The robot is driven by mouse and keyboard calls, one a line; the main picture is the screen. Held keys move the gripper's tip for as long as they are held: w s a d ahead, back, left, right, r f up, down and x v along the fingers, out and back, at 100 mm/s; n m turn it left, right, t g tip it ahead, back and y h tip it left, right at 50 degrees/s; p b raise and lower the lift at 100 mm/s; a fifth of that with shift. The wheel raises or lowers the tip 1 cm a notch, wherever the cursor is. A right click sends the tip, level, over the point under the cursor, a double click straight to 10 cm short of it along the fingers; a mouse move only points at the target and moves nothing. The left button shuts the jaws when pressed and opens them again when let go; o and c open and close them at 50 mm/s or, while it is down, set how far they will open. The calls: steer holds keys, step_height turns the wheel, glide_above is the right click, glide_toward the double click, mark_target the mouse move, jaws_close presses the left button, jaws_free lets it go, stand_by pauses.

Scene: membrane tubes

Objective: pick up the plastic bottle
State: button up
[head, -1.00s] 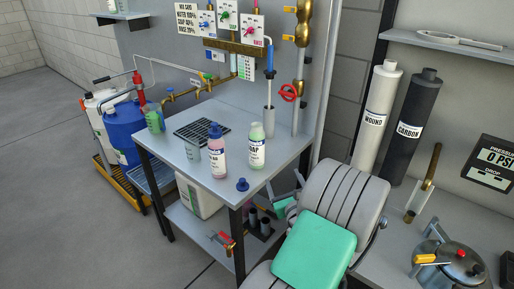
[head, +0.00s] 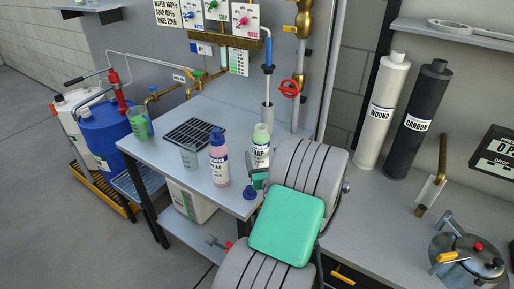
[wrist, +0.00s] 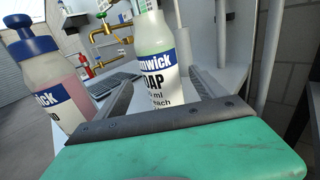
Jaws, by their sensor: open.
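A white and pale green SOAP bottle (head: 261,148) with a blue label stands upright near the table's right side. In the wrist view the soap bottle (wrist: 163,65) stands between the two fingers of my gripper (wrist: 162,80), which is open. I cannot tell whether either finger touches it. In the head view my gripper (head: 259,178) is at the bottle's near side, and my arm hides the bottle's lower part. A pink bottle with a blue cap (head: 219,160) stands just left; it also shows in the wrist view (wrist: 55,100).
A blue cap (head: 249,193) lies on the grey table (head: 215,112) close to my gripper. A clear beaker (head: 189,157) and a dark drain grate (head: 194,133) are further left.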

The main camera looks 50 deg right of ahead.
steer(key=p+x, duration=0.1)
steer(key=x, duration=0.4)
steer(key=shift+s+d+f, duration=0.1)
steer(key=shift+s, duration=0.05)
jaws_close()
stand_by(0.6)
